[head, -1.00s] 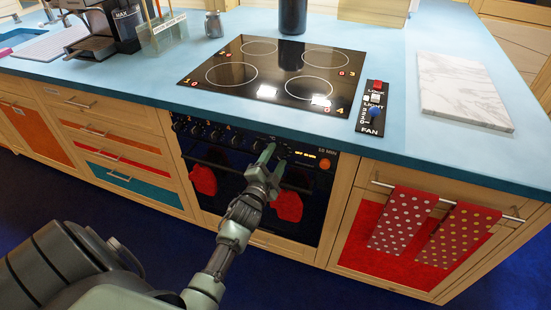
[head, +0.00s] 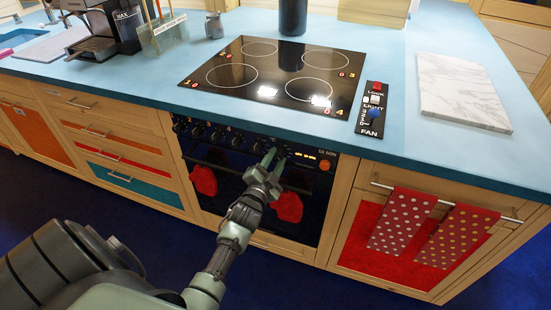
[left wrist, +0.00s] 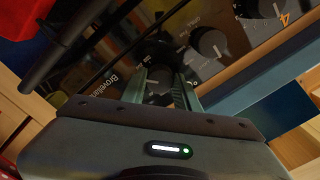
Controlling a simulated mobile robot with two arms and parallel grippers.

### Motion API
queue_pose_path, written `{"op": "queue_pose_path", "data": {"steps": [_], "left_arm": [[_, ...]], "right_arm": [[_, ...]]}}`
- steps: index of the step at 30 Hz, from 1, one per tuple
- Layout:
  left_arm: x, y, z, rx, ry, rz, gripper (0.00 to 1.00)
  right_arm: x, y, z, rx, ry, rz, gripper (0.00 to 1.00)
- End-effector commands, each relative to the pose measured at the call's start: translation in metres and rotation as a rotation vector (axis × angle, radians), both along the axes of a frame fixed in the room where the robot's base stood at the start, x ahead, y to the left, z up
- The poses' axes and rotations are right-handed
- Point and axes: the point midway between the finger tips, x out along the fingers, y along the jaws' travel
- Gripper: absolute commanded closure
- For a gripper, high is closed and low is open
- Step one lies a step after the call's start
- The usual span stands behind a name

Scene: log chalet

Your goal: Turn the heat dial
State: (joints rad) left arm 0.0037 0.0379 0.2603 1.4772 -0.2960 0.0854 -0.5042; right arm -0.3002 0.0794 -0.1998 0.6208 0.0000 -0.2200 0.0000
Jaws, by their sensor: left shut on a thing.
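The dark oven front (head: 220,160) sits under the counter, with a row of dials along its top edge. My left gripper (head: 270,162) is in front of the right part of this panel. In the left wrist view my gripper fingers (left wrist: 166,90) are shut on the heat dial (left wrist: 157,86), a dark round knob between them. In the head view the fingers and the dim panel mostly hide this dial. My right gripper is in neither view.
Other dials (left wrist: 212,44) stand close beside the fingers. Red mitts (head: 288,207) hang on the oven front. The counter edge (head: 300,133) runs just above, with a glass hob (head: 275,75) on top. Spotted towels (head: 402,220) hang at the right.

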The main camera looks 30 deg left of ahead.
Motion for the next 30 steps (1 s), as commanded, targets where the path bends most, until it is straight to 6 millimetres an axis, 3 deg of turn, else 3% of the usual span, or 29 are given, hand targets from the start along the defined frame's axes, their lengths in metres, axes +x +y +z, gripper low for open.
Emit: {"op": "queue_pose_path", "data": {"steps": [30], "left_arm": [[0.000,-0.001,0.000,-0.935,-0.222,0.000,1.00]], "right_arm": [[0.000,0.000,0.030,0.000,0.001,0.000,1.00]]}}
